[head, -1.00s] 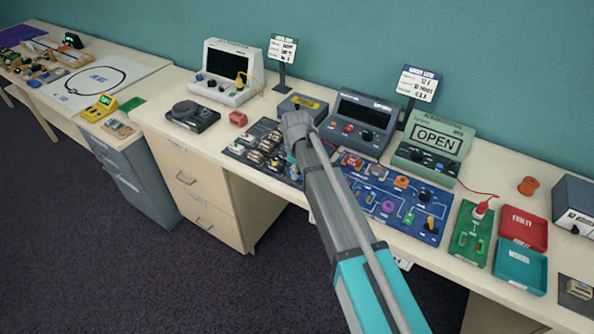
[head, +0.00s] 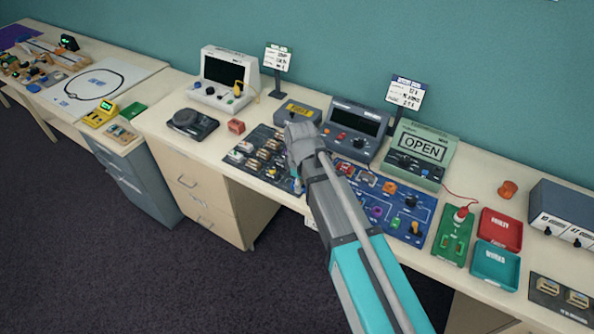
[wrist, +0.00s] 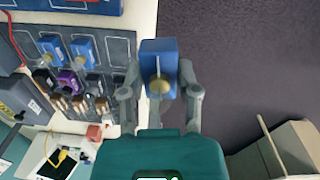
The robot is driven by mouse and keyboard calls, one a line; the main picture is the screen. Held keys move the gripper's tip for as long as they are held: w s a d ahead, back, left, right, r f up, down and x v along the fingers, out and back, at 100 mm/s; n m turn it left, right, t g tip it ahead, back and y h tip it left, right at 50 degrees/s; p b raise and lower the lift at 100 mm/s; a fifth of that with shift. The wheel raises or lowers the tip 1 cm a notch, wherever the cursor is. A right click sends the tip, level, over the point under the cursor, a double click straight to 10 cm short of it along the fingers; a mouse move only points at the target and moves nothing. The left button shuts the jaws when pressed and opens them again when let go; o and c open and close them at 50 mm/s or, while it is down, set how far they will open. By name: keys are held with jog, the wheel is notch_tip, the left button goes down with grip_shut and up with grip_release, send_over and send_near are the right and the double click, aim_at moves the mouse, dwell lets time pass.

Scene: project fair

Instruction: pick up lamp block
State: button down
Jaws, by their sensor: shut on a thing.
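The lamp block (wrist: 157,52) is a small blue block with a yellowish dome on it. In the wrist view it sits between the two grey fingers of my gripper (wrist: 160,92), which is shut on it. The block is over the front edge of the table, with dark floor to its right. In the head view my arm covers most of the gripper and the block.
A dark parts mat (head: 262,158) with several blocks lies beside the gripper; two blue blocks (wrist: 84,50) show on it. A blue circuit board (head: 412,213) lies to the right. Grey meters (head: 355,125) stand behind. Floor in front is open.

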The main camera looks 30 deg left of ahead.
aim_at(303, 190)
jog(key=shift+s+d+r+p, duration=0.3)
jog(key=shift+s+d+r, duration=0.05)
jog(key=shift+s+d, duration=0.25)
jog(key=shift+s+d+r+p, duration=0.25)
jog(key=shift+s+d+r, duration=0.1)
jog(key=shift+s+d, duration=0.2)
jog(key=shift+f+b, duration=0.3)
jog(key=shift+b, duration=0.05)
jog(key=shift+s+a, duration=0.1)
